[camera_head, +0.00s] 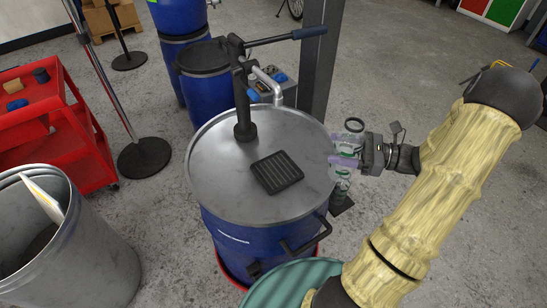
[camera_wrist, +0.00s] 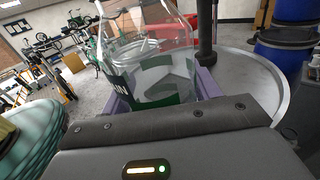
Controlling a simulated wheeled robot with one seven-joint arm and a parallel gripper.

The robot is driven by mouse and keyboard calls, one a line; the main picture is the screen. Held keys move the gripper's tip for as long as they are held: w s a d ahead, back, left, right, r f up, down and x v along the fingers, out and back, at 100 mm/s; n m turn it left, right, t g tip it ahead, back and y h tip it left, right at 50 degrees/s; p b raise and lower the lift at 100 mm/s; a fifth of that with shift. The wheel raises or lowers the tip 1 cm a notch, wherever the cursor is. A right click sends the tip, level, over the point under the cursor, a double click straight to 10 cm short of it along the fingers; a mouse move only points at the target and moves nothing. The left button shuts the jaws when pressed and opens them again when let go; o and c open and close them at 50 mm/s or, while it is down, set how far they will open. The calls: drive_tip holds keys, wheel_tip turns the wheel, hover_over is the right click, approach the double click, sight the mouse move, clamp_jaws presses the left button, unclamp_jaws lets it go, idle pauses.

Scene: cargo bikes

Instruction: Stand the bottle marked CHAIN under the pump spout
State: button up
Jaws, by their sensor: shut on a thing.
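A clear bottle with a green label (camera_wrist: 160,82) is held between my gripper's purple fingers in the wrist view; the letters "IN" show at the label's left edge. In the head view the bottle (camera_head: 351,140) is at the drum lid's right edge, its dark-rimmed mouth upward. My gripper (camera_head: 346,161) is shut on it, with the fingers hiding part of it. The pump (camera_head: 244,110) stands on the drum lid (camera_head: 220,185), and its silver spout (camera_head: 277,95) bends down at the back. A dark slotted grid (camera_head: 277,172) lies on the lid, empty.
Other clear items with green marks (camera_head: 342,187) show just below my gripper, hard to make out. A red cart (camera_head: 45,125) and a grey bin (camera_head: 95,250) stand at left. Blue drums (camera_head: 210,95) and a grey post (camera_head: 322,60) are behind.

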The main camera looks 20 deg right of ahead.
drive_tip(key=shift+w+r, duration=0.1)
drive_tip(key=x, duration=1.6)
drive_tip(key=shift+a+p, duration=0.25)
drive_tip(key=shift+p, duration=0.15)
drive_tip(key=shift+w+a+f, duration=0.1)
drive_tip(key=shift+a+f, duration=0.15)
drive_tip(key=shift+f, duration=0.35)
drive_tip(key=shift+w+a+f, duration=0.15)
drive_tip(key=shift+a+f, duration=0.05)
drive_tip(key=shift+f, duration=0.35)
drive_tip(key=shift+w+a+f, duration=0.1)
drive_tip(key=shift+a+f, duration=0.15)
drive_tip(key=shift+f, duration=0.35)
drive_tip(key=shift+f, duration=0.15)
drive_tip(key=o, duration=1)
drive_tip(key=shift+c, duration=0.2)
